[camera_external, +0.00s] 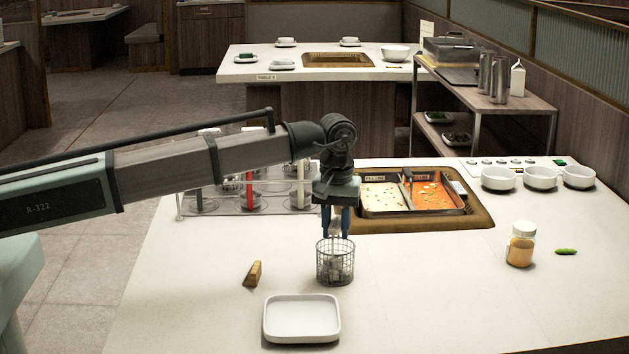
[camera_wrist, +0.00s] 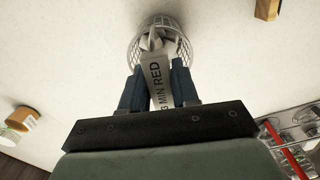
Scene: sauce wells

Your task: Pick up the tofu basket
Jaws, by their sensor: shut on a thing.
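The tofu basket (camera_external: 335,264) is a round wire basket with pale pieces inside, in front of the hot pot. In the wrist view the basket (camera_wrist: 160,38) is at the top centre, with a tag reading "3 MIN RED" (camera_wrist: 156,82) between the fingers. My gripper (camera_external: 337,232) points down over the basket, its blue fingers shut on the basket's upright handle or tag. I cannot tell whether the basket's bottom touches the counter. The fingers (camera_wrist: 159,84) also show in the wrist view on both sides of the tag.
A white square tray (camera_external: 301,338) lies in front of the basket. A brown wedge (camera_external: 253,273) lies to its left. The divided pot (camera_external: 412,212) with pale and red broth is behind. A jar (camera_external: 521,244) and a green item (camera_external: 566,252) are at right. Counter between basket and jar is clear.

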